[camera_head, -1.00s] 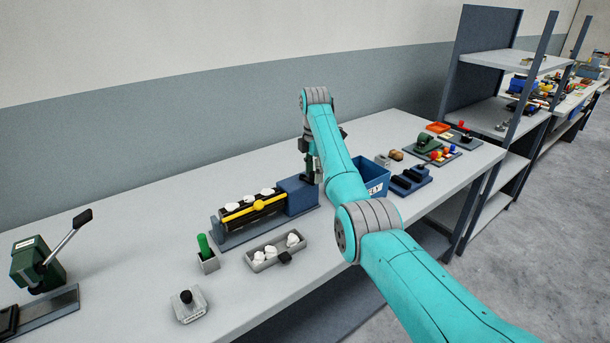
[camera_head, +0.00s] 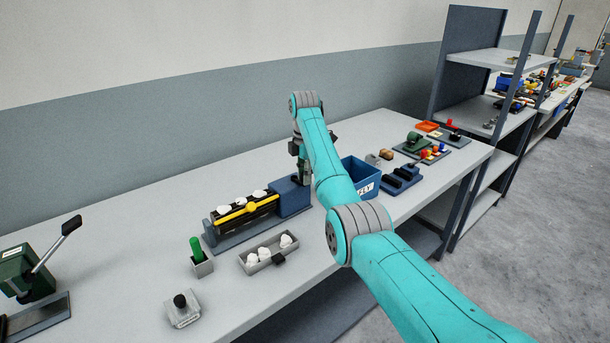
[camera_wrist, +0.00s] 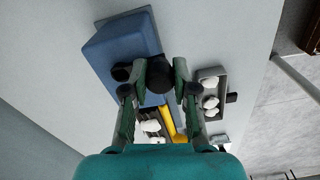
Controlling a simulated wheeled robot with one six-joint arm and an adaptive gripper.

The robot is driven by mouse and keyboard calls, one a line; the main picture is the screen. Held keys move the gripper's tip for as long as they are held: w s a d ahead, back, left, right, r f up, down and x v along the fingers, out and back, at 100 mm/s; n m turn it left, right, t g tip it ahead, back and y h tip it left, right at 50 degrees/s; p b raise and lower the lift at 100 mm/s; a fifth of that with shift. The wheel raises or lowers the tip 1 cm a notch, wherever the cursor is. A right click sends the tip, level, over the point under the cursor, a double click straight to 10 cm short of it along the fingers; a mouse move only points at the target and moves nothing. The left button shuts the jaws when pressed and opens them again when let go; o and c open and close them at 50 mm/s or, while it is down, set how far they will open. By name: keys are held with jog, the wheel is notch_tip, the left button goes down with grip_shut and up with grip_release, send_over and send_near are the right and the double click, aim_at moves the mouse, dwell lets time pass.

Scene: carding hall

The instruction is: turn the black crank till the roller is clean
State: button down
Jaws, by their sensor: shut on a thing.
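The dark roller (camera_head: 228,217) lies in a blue-grey stand on the bench, with several white tufts (camera_head: 242,201) along its top. A yellow bar with a round knob (camera_head: 250,207) runs along its front. A blue housing (camera_head: 291,198) stands at its right end. My gripper (camera_head: 305,172) is at the far right side of this housing, partly hidden by my arm. In the wrist view, my gripper's fingers (camera_wrist: 159,78) are closed around the black crank's round grip (camera_wrist: 160,70), beside the blue housing (camera_wrist: 115,45). Most of the crank is hidden.
A grey tray (camera_head: 268,261) of white tufts and a cup (camera_head: 203,268) with a green handle sit in front. A blue bin (camera_head: 362,188) stands right of my gripper. A green lever device (camera_head: 25,272) is at far left.

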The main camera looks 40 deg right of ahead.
jog(key=a+m, duration=0.1)
jog(key=m, duration=0.2)
jog(key=w+a+m, duration=0.1)
jog(key=m, duration=0.2)
jog(key=a+m, duration=0.2)
jog(key=m, duration=0.2)
jog(key=shift+w, duration=0.2)
jog(key=m, duration=0.1)
jog(key=w+m, duration=0.1)
jog(key=m, duration=0.1)
jog(key=a+m, duration=0.1)
jog(key=shift+w, duration=0.3)
jog(key=shift+w+a+m, duration=0.15)
jog(key=shift+w+m, duration=0.25)
jog(key=shift+m, duration=0.7)
jog(key=shift+w+a+m, duration=0.1)
jog(key=shift+w+m, duration=0.3)
jog(key=shift+m, duration=0.7)
jog(key=c, duration=0.9)
grip_release()
notch_tip(320, 180, up, 12)
